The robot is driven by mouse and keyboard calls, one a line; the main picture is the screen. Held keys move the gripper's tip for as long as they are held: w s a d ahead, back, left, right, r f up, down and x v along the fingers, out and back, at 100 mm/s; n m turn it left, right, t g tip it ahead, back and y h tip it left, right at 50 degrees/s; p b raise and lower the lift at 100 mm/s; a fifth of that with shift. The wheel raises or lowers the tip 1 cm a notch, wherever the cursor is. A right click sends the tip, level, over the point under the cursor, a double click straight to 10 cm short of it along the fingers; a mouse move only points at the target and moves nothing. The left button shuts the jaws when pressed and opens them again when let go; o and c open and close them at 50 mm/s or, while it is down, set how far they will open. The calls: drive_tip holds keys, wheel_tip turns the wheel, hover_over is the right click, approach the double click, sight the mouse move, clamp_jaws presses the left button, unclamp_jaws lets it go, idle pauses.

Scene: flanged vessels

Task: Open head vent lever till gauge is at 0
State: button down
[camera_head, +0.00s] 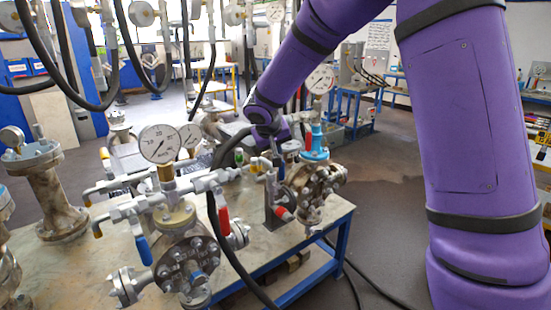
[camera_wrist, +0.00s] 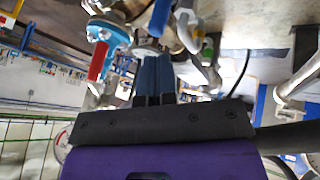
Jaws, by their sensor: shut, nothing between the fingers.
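The vessel with the blue top fitting (camera_head: 313,145) stands at the right end of the bench. A pressure gauge (camera_head: 320,79) rises above it; its needle is too small to read. My gripper (camera_head: 273,160) is low beside the left of this vessel, partly hidden by pipework. In the wrist view my gripper (camera_wrist: 153,60) has its fingers together, with nothing seen held. A red lever handle (camera_wrist: 97,62) is left of the fingers, and a blue handle (camera_wrist: 160,18) is just beyond their tips. I cannot tell which lever is the head vent, or whether the fingers touch anything.
A nearer vessel (camera_head: 187,262) carries a large gauge (camera_head: 160,144), a red handle (camera_head: 223,212) and a blue handle (camera_head: 143,249). Black hoses hang around the bench (camera_head: 255,249). Another flanged vessel (camera_head: 55,200) stands left. Open floor (camera_head: 385,215) lies right of the bench.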

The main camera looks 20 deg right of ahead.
drive_tip(key=shift+d+r+v, duration=0.1)
drive_tip(key=shift+d+v, duration=0.1)
drive_tip(key=shift+v, duration=1.05)
drive_tip(key=shift+d+r+v, duration=0.15)
drive_tip(key=shift+d+v, duration=0.05)
drive_tip(key=shift+v, duration=1.05)
drive_tip(key=shift+w, duration=0.1)
idle(1.6)
